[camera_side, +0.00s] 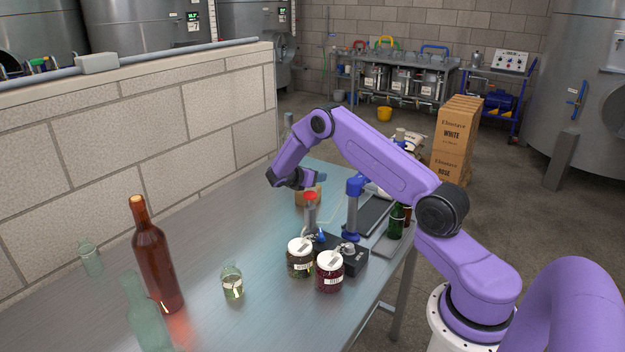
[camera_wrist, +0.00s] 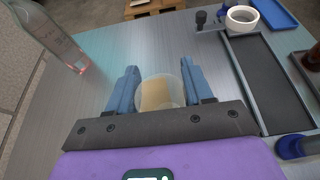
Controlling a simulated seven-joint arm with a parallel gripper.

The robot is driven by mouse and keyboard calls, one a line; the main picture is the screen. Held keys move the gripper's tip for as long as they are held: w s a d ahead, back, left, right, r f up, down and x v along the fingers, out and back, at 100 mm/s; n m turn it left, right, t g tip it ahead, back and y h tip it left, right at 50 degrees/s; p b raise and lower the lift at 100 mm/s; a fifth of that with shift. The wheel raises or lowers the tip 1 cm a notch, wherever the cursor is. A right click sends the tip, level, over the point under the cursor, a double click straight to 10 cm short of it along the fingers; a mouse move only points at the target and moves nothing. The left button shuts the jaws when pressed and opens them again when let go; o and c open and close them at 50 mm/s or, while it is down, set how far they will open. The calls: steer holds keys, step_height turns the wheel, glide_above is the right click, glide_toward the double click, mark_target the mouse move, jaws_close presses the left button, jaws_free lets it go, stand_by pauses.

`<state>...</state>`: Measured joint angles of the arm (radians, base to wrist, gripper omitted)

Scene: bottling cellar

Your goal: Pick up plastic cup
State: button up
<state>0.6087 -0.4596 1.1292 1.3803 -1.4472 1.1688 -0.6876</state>
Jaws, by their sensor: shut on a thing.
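The plastic cup (camera_wrist: 158,94) is clear with something amber-brown showing in it. It sits between the two blue fingers of my gripper (camera_wrist: 160,78) in the wrist view, and the jaws are shut on it. I cannot tell whether the cup's base touches the table.
A clear bottle (camera_wrist: 50,40) stands left of the gripper. A dark tray (camera_wrist: 263,85) and a white round piece (camera_wrist: 242,18) lie to the right. Two jars (camera_side: 329,272), a brown bottle (camera_side: 154,258) and small glassware stand nearer on the table. A block wall (camera_side: 150,150) borders the table.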

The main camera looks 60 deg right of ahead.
steer(key=shift+r, duration=0.7)
steer(key=s+a+r, duration=0.7)
steer(key=s+r, duration=0.4)
steer(key=s, duration=0.1)
steer(key=w+d+f, duration=0.3)
steer(key=w, duration=0.2)
steer(key=w+d+f, duration=0.3)
steer(key=w, duration=0.2)
steer(key=w+d+f, duration=0.3)
steer(key=w+d, duration=0.1)
steer(key=shift+w, duration=0.4)
steer(key=shift+w+f, duration=0.15)
steer(key=shift+f, duration=1.55)
